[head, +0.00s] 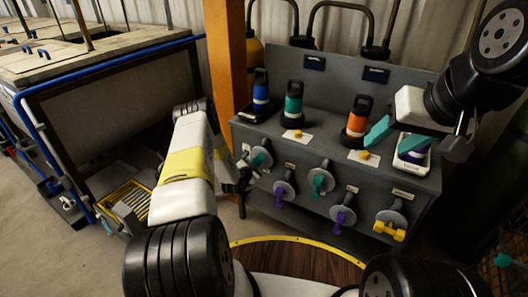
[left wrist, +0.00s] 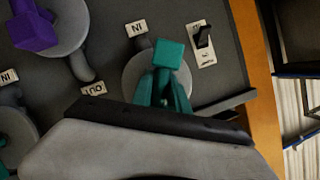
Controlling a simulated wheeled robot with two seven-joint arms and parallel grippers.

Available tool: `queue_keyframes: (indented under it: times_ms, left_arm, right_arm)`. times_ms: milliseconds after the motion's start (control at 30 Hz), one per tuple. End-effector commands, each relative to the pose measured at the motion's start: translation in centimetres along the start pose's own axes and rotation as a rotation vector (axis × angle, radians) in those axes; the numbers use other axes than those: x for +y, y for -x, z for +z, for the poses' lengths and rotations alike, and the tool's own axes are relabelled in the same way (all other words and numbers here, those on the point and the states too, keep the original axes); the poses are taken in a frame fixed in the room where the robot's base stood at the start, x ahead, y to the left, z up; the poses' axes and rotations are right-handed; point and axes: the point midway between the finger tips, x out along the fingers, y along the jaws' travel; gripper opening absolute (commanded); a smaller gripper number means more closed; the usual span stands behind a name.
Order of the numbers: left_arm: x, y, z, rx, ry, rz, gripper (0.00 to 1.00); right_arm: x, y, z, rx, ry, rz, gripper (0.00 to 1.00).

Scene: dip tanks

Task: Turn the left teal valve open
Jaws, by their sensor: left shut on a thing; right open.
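The left teal valve (head: 258,158) is at the upper left of the grey bench's front panel, near the orange post. In the left wrist view its teal handle (left wrist: 170,54) sticks up from a round grey plate. My left gripper (head: 254,165) is at this valve; its teal fingers (left wrist: 165,88) are shut on the handle from both sides. The lower part of the handle is hidden by the fingers. My right gripper (head: 395,138) is open and empty above the right end of the bench, close to the purple bottle.
Below and right are a purple valve (head: 281,193), another teal valve (head: 318,186), a second purple valve (head: 341,217) and a yellow valve (head: 389,231). Blue (head: 261,92), teal (head: 293,105) and orange (head: 358,120) bottles stand on the bench. An orange post (head: 227,55) rises at its left.

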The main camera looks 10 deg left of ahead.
Motion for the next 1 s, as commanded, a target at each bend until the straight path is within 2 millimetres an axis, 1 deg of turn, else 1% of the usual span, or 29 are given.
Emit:
queue_keyframes:
  times_ms: [200, 500, 733, 1000]
  left_arm:
    - [-0.11, 0.01, 0.01, 0.0, 0.183, 0.075, 0.0]
    - [-0.05, 0.0, 0.04, 0.0, 0.388, 0.159, 0.0]
    - [0.0, 0.0, 0.0, 0.001, 0.479, 0.198, 0.0]
    - [-0.02, -0.02, -0.04, 0.002, 0.52, 0.214, 0.0]
  right_arm:
    - [0.0, 0.0, 0.0, 0.0, 0.0, 0.0, 0.52]
    - [0.0, 0.0, 0.0, 0.0, 0.0, 0.0, 0.52]
    - [0.0, 0.0, 0.0, 0.0, 0.0, 0.0, 0.52]
    - [0.0, 0.0, 0.0, 0.0, 0.0, 0.0, 0.52]
